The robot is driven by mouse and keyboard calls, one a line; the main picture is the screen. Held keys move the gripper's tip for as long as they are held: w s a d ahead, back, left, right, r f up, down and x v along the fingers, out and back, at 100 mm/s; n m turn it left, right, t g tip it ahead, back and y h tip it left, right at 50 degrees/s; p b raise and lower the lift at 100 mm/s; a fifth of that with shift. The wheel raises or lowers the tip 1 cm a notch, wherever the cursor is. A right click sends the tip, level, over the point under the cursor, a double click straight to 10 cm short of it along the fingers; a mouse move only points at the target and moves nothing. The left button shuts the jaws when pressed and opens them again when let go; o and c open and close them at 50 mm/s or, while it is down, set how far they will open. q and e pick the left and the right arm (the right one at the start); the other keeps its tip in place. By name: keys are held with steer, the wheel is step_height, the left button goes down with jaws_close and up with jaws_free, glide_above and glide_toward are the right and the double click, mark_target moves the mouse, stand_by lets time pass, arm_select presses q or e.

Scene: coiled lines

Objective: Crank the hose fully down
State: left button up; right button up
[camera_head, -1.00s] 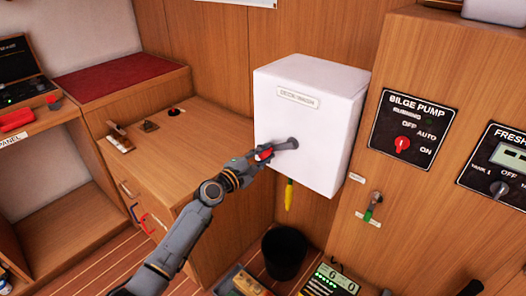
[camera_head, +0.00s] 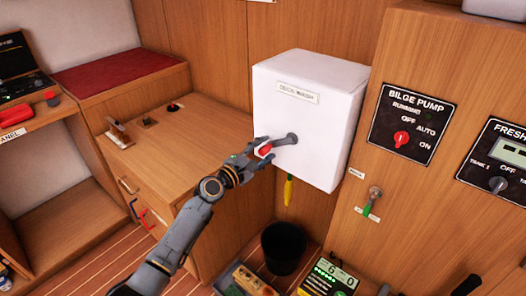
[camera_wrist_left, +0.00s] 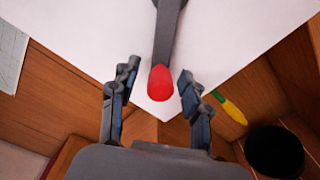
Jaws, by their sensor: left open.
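A white box (camera_head: 330,110) labelled "DECK WASH" is mounted on the wood wall. A grey crank arm (camera_head: 284,140) comes out of its front and points left, ending in a red knob (camera_head: 265,150). In the left wrist view the red knob (camera_wrist_left: 161,84) sits between the two fingers, apart from both. My left gripper (camera_head: 262,150) is open around the knob. A hose with a yellow nozzle (camera_head: 288,192) hangs below the box; the nozzle also shows in the left wrist view (camera_wrist_left: 230,108). The rest of the hose is hidden. My right gripper is not in view.
A black bin (camera_head: 284,248) stands on the floor below the box. A bilge pump panel (camera_head: 412,127) and a small valve (camera_head: 374,195) are on the cabinet at right. A wooden counter (camera_head: 185,140) lies to the left.

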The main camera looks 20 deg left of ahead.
arm_select(q)
steer(key=v, duration=1.2)
